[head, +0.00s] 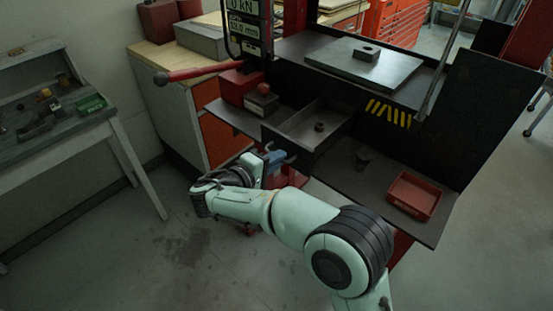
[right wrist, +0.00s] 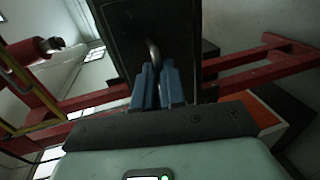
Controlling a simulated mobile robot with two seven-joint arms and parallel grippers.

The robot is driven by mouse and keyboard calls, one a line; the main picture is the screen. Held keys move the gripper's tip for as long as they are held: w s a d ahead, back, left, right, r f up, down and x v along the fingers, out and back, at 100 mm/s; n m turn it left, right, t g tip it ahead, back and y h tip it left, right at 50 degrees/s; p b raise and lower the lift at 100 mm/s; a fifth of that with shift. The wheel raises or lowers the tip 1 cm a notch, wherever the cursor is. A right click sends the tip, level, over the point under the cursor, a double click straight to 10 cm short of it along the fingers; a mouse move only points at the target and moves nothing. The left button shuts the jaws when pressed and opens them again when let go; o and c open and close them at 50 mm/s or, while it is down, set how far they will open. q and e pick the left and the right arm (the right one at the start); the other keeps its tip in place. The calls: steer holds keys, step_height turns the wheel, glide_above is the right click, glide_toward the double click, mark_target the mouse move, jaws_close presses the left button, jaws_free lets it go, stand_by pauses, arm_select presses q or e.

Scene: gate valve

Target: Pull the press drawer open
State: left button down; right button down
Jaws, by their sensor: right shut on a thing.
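The press drawer (head: 290,119) is a grey metal tray under the press's plate, standing out toward me with its inside in view. A small dark round part (head: 319,127) lies in it. My right gripper (head: 275,158) is at the drawer's front, its blue fingers low against it. In the right wrist view, the blue fingers (right wrist: 158,85) are closed around a curved metal handle (right wrist: 153,50) on the dark drawer front (right wrist: 180,25). The fingers hide part of the handle. My left gripper is not in view.
Dark shelves flank the drawer. The left one holds a red box (head: 240,86); the right one holds a dark cup (head: 362,159) and a red tray (head: 414,195). A red lever (head: 198,72) juts out at left. A workbench (head: 60,125) stands far left. The floor between is clear.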

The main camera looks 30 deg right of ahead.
steer(key=c, duration=1.2)
jaws_free()
steer(key=v, duration=1.3)
steer(key=shift+s+a+r, duration=0.1)
steer(key=shift+a, duration=0.1)
